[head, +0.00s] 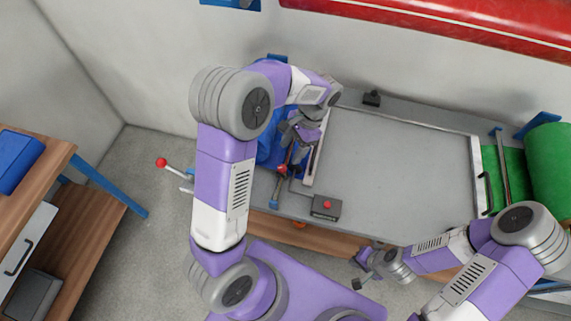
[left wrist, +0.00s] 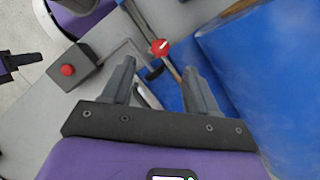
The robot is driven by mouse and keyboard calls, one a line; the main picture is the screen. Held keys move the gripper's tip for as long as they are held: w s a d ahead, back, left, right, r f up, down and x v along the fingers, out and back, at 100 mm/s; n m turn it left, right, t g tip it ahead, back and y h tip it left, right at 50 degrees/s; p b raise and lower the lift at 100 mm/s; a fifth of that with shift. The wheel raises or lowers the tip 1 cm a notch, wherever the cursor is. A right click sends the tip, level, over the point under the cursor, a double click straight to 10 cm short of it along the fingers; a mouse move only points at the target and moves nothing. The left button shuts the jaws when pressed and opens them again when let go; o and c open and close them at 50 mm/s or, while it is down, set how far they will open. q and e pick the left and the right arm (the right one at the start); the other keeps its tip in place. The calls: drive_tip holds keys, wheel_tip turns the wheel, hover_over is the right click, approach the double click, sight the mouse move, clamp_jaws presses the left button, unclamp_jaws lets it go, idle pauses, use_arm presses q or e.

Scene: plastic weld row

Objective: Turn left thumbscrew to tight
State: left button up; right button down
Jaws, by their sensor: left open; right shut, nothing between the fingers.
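The left thumbscrew is a small red knob (head: 282,169) at the left end of the grey table, beside the blue sheet. In the left wrist view the red knob (left wrist: 160,47) shows a pale line across its face and sits on a thin rail. My left gripper (head: 294,147) is above that end of the table, close to the knob. Its fingers (left wrist: 161,78) are apart and empty, with the knob beyond their tips, not between them. My right gripper (head: 361,270) is shut and empty near the table's front edge.
A grey box with a red button (head: 327,207) stands right of the knob; it also shows in the left wrist view (left wrist: 70,70). A blue roll (left wrist: 265,65) lies close to my left gripper. A red-tipped lever (head: 162,163) sticks out left. The grey tabletop (head: 395,160) is clear.

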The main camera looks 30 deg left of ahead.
sight(282, 168)
use_arm(q)
drive_tip(key=b+x, duration=0.1)
drive_tip(key=x, duration=0.6)
drive_tip(key=shift+f, duration=0.15)
drive_tip(key=c, duration=1)
drive_tip(key=shift+c, duration=0.2)
